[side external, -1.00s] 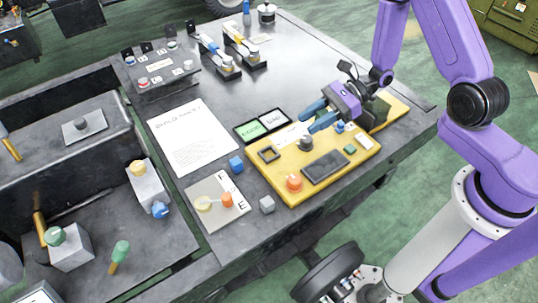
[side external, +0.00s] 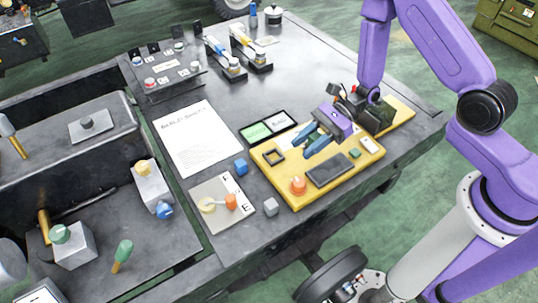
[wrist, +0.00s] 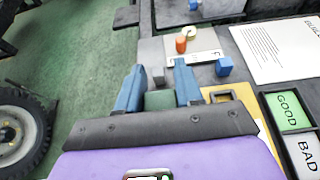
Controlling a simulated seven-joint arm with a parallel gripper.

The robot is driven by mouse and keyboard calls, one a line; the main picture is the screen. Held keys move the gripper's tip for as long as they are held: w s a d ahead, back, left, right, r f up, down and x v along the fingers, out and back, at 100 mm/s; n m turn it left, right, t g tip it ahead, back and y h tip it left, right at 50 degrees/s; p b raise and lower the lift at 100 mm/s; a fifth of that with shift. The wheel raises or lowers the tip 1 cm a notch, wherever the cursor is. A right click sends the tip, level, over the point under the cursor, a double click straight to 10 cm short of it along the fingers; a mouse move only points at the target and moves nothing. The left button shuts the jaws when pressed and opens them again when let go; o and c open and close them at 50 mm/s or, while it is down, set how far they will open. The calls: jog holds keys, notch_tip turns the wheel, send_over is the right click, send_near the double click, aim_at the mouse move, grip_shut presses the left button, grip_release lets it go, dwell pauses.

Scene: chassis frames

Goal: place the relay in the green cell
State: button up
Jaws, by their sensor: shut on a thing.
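My gripper (side external: 310,144) is low over the yellow board (side external: 293,203), with its blue fingers pointing left. In the wrist view my gripper (wrist: 159,88) is shut on a small dark green block (wrist: 160,100), which appears to be the relay. The fingers hide this block in the side view, and I cannot tell whether it still touches the board. The green cell (side external: 256,132), marked GOOD, is the left half of a black-framed tray beyond the board. The green cell also shows at right in the wrist view (wrist: 289,110), and looks empty apart from its label.
The BAD cell (side external: 281,120) adjoins the green one. The board carries an orange knob (side external: 299,186), a dark plate (side external: 331,169), a square socket (side external: 274,156) and a small green chip (side external: 355,153). A blue cube (side external: 241,167) and grey cube (side external: 270,207) lie nearby.

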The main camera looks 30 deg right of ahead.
jog(key=w+a+f, duration=0.3)
jog(key=w, duration=0.3)
send_over(266, 162)
jog(key=s, duration=0.1)
jog(key=f, duration=0.4)
jog(key=shift+d+f, duration=0.25)
jog(key=shift+f, duration=0.1)
jog(key=shift+w+a+f, duration=0.2)
jog(key=shift+w+f, duration=0.15)
jog(key=shift+f, duration=0.15)
jog(key=shift+w+f, duration=0.15)
jog(key=shift+f, duration=1.35)
jog(key=shift+f, duration=0.2)
jog(key=o, duration=1)
jog(key=shift+o, duration=0.2)
